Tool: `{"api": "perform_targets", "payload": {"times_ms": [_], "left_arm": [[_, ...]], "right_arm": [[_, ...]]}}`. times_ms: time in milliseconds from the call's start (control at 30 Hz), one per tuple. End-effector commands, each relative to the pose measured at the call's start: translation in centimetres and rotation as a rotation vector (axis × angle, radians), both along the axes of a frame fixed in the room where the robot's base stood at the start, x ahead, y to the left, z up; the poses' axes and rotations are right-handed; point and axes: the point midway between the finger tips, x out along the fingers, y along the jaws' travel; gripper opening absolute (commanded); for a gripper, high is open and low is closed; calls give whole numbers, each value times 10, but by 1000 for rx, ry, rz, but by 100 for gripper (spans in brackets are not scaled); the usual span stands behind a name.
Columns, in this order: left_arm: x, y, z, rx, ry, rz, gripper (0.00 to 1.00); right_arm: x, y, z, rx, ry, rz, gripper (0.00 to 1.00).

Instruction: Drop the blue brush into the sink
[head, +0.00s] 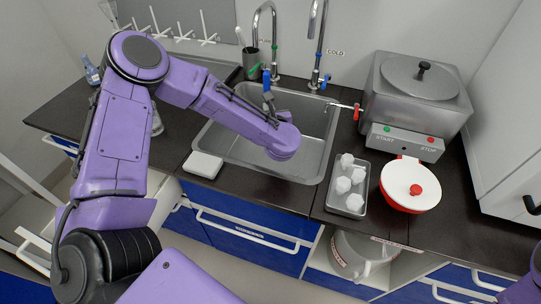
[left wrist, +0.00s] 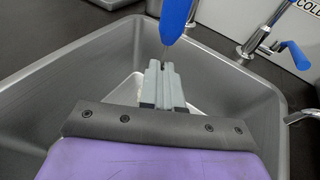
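The blue brush (head: 267,84) shows upright above the back part of the sink in the head view. In the left wrist view the blue brush (left wrist: 174,20) rises from the fingertips, its thin stem between them. My left gripper (left wrist: 162,68) is shut on this stem, over the basin. In the head view my left arm and wrist hide most of the gripper. The grey metal sink (head: 222,137) lies below, and its rim and walls surround the gripper in the left wrist view (left wrist: 60,95). My right gripper is out of view.
Two curved taps (head: 318,45) stand behind the sink. A dark cup (head: 250,60) stands at its back left corner. A white block (head: 203,165) sits by the front left rim. A tray with white pieces (head: 333,197), a red-and-white round container (head: 410,186) and a metal bath (head: 418,95) are right.

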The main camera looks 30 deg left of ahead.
Motion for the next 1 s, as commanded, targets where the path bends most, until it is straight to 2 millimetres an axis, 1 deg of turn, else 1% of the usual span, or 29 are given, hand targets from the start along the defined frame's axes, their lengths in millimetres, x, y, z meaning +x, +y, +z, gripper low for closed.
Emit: {"api": "perform_targets", "payload": {"times_ms": [33,267,300,367,633,733,867,1000], "left_arm": [[0,0,-5,1,0,-1,0],[0,-1,-5,1,0,-2,0],[1,-1,-5,1,0,-2,13],[1,-1,-5,1,0,-2,32],[0,-1,-5,1,0,-2,33],[-4,-6,-3,0,-3,-3,33],[-23,-25,2,1,-2,-7,33],[-47,-48,10,1,-1,-7,33]], "right_arm": [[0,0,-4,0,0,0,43],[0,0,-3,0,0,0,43],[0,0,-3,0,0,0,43],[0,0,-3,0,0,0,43],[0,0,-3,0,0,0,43],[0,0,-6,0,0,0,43],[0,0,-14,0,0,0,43],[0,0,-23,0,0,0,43]]}}
